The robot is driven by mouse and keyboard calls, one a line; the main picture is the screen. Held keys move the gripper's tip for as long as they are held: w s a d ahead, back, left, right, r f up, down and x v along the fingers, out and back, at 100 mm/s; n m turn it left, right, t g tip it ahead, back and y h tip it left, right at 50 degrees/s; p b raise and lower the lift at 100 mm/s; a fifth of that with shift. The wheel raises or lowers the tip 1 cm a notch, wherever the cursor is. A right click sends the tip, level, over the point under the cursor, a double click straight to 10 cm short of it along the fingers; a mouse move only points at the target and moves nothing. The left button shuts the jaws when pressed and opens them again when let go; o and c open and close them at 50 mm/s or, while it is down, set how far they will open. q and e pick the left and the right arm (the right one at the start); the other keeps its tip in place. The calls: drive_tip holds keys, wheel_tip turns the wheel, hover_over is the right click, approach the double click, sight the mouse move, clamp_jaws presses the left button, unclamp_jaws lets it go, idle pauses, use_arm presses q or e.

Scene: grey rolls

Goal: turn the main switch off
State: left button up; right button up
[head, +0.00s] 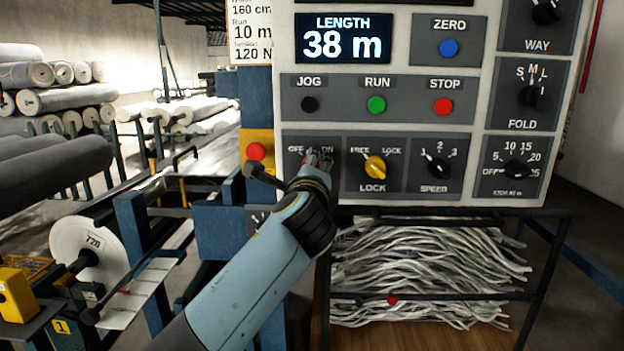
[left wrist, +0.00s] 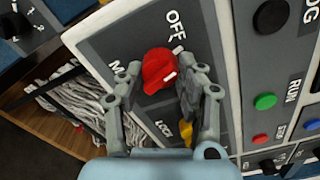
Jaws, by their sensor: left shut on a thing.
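The main switch is a red knob (left wrist: 158,68) on a dark grey plate, seen in the left wrist view. My left gripper (left wrist: 160,80) has one finger on each side of the knob and is shut on it. The knob's white mark points right and slightly down, away from the OFF label (left wrist: 175,22). A finger covers the spot on that side. In the head view my left gripper (head: 318,160) is at the switch plate (head: 294,180), below the OFF and ON labels, and hides most of the knob. My right gripper is not in view.
The yellow LOCK knob (head: 375,167) is close on the right, with the SPEED knob (head: 437,167) beyond it. The JOG (head: 309,104), RUN (head: 377,104) and STOP (head: 443,105) buttons are above. A red button (head: 256,151) on a yellow box is close on the left.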

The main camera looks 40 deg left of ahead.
use_arm(q)
drive_tip(key=n+b, duration=0.2)
drive_tip(key=n, duration=0.1)
drive_tip(key=shift+f+n, duration=0.15)
drive_tip(key=shift+n, duration=0.25)
drive_tip(key=shift+n+b, duration=0.35)
drive_tip(key=shift+n, duration=0.25)
drive_tip(key=o, duration=1.2)
drive_tip(key=shift+c, duration=0.2)
drive_tip(key=v, duration=0.7)
drive_tip(key=shift+s+d, duration=0.15)
drive_tip(key=shift+s, duration=0.05)
